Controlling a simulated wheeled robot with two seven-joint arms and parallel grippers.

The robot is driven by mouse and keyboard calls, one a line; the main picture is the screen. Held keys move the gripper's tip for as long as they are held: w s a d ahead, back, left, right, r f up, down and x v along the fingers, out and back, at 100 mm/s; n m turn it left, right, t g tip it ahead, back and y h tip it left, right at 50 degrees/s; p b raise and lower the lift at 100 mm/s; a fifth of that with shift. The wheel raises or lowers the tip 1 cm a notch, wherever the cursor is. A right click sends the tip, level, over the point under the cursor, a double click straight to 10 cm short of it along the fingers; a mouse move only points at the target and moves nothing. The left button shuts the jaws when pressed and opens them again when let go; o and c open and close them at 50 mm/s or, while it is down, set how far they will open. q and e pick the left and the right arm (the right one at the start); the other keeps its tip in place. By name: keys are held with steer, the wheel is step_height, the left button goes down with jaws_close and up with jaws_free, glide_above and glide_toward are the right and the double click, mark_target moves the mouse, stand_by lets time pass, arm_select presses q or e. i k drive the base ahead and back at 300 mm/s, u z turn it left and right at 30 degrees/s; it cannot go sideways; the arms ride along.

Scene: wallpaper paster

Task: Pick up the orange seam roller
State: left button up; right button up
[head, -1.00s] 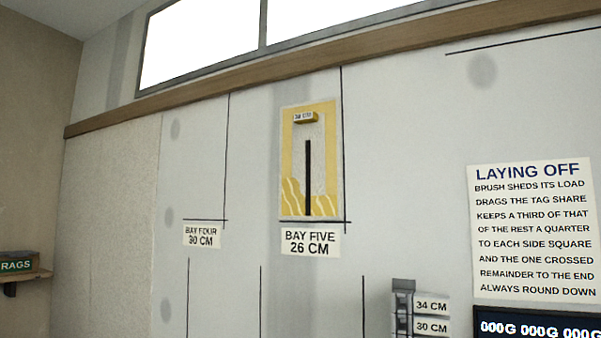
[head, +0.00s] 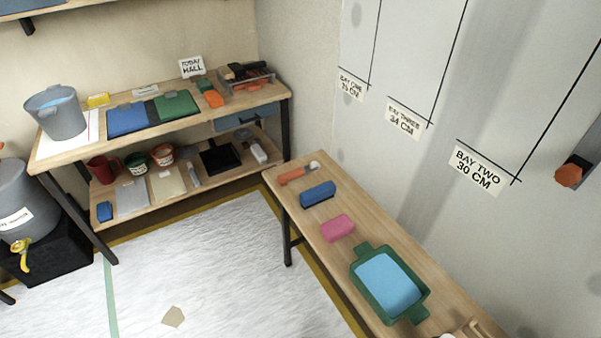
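An orange-handled tool with a pale roller-like end (head: 297,174), which looks like the seam roller, lies at the far end of the narrow wooden bench (head: 345,222) by the wall. Its pale end points right, towards the wall. A blue block (head: 318,194) lies just in front of it, apart from it. Neither of my grippers is in view.
On the same bench are a pink block (head: 337,228) and a green tray with blue liquid (head: 390,283). A two-level wooden table (head: 70,152) at the back holds a grey bucket (head: 57,112) and several tools. The covered floor (head: 215,270) is mostly clear.

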mark_target(282, 179)
steer(key=u, duration=1.05)
steer(key=i, duration=1.8)
steer(key=z, duration=2.9)
